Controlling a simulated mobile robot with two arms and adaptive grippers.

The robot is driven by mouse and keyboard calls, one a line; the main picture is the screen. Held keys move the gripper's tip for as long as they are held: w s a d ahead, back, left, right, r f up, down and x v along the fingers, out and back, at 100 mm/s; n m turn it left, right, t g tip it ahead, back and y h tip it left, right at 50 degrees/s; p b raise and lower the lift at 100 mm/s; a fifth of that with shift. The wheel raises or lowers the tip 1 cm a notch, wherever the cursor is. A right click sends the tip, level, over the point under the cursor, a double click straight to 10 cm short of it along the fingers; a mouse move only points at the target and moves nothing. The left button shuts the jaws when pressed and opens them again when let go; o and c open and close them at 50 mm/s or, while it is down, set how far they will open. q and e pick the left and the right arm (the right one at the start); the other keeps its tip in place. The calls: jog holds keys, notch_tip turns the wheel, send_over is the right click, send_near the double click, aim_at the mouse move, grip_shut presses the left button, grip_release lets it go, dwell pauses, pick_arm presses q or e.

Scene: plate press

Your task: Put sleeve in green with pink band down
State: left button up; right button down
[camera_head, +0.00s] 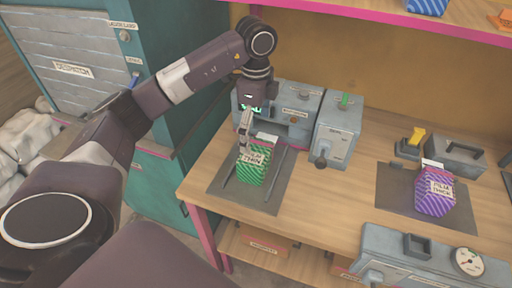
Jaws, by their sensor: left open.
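A green striped sleeve (254,170) with a white label stands on a dark grey mat (229,184) at the left of the wooden table. I cannot make out a pink band on it. My left gripper (246,145) points down at the top of this sleeve, with its fingers open. I cannot tell whether the fingers touch the sleeve. A white piece (267,137) shows at the sleeve's upper back edge. My right gripper is not in view.
A purple striped sleeve (434,196) stands on another dark mat (395,200) at the right. Grey machines (338,128) stand behind the green sleeve, and a grey unit with a gauge (440,258) is at the front right. The table between the mats is clear.

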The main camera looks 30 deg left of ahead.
pick_arm(q)
notch_tip(320, 180, up, 4)
jog(key=shift+f, duration=0.25)
dwell(0.5)
